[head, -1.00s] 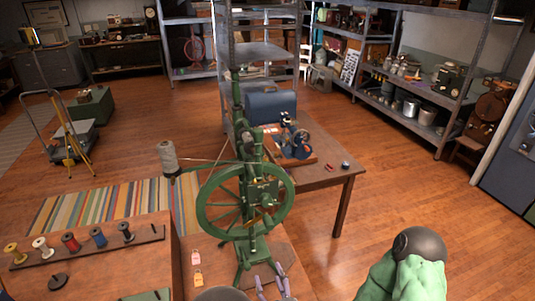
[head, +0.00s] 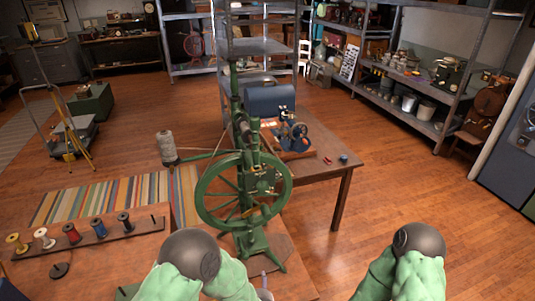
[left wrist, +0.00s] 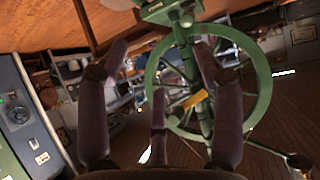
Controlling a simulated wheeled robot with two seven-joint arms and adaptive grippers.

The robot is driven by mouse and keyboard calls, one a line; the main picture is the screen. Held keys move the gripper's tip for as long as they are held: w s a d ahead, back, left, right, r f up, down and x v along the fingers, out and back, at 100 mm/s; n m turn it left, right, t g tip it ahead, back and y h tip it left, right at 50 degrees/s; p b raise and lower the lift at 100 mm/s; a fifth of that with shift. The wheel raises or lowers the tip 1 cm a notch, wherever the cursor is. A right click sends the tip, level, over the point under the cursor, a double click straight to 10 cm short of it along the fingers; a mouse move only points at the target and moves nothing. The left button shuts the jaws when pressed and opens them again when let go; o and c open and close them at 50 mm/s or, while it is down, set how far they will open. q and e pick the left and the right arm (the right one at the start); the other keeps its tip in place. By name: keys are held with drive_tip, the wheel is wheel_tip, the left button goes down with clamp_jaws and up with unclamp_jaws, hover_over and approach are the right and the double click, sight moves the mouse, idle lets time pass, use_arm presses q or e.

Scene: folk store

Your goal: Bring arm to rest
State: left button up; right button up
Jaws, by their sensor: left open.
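My left gripper (left wrist: 160,58) is open and empty in the left wrist view, its dark fingers spread. The green spinning wheel (left wrist: 259,80) shows beyond and between the fingers; I cannot tell the exact gap. In the head view the spinning wheel (head: 285,196) stands upright in the middle on a wooden table. My left arm (head: 190,272) is low in the middle there, and only a small piece of its gripper shows near the bottom edge. My right arm (head: 405,272) is at the bottom right; its gripper is outside the view.
Several thread spools (head: 72,234) stand on a rack at the left. A blue sewing-type machine (head: 293,135) sits on the table behind the wheel. Metal shelves (head: 425,85) line the back and right. The wooden floor (head: 425,200) at the right is clear.

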use_arm(q)
drive_tip(key=s+a+f+g+h, duration=0.1)
drive_tip(key=s+a+f+g, duration=0.15)
drive_tip(key=f, duration=0.25)
drive_tip(key=s+a+f+g+h, duration=0.1)
drive_tip(key=s+a+f+g, duration=0.1)
drive_tip(key=s+f+g, duration=0.3)
drive_tip(key=s+a+f+g+h, duration=0.1)
drive_tip(key=s+f, duration=0.1)
drive_tip(key=s, duration=0.4)
drive_tip(key=s+a+f+g+h+b, duration=0.1)
drive_tip(key=s+f+g+h, duration=0.1)
drive_tip(key=s, duration=0.4)
drive_tip(key=shift+a+f, duration=0.25)
drive_tip(key=shift+f, duration=0.4)
